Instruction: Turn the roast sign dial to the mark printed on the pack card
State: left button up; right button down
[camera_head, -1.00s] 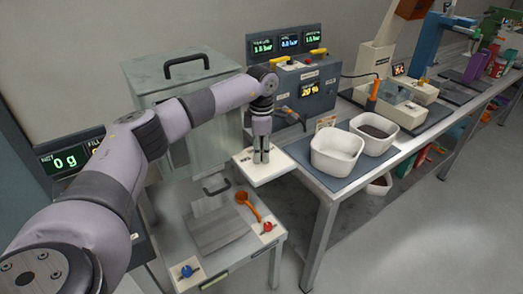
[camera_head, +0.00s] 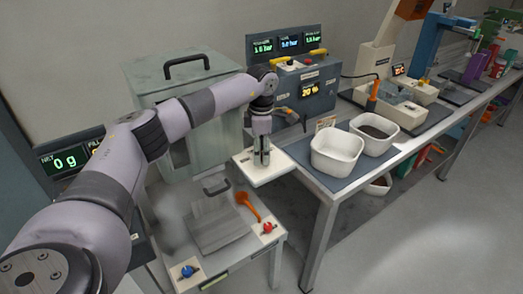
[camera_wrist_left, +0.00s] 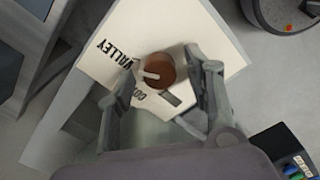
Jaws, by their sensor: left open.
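The roast sign is a white board (camera_head: 282,170) at the corner between the left stand and the long bench. In the left wrist view, its dial (camera_wrist_left: 160,72) is a round brown knob with a pale pointer bar aimed toward the left. Printed words, one reading "VALLEY", lie around it on the board (camera_wrist_left: 208,32); others are partly covered. My left gripper (camera_head: 261,162) points down over the board. In the wrist view its open fingers (camera_wrist_left: 164,85) stand on either side of the dial; I cannot tell if they touch it.
A grey-green cabinet (camera_head: 165,75) stands behind my left arm. A grey control box (camera_head: 308,90) with yellow handles is just behind the board. Two white bins (camera_head: 337,153) are to the right. An orange scoop (camera_head: 248,205) and red and blue knobs are on the stand below.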

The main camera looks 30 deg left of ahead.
pick_arm(q)
notch_tip(320, 180, up, 12)
jog(key=shift+s, duration=0.15)
jog(key=shift+d+f, duration=0.1)
dwell(0.5)
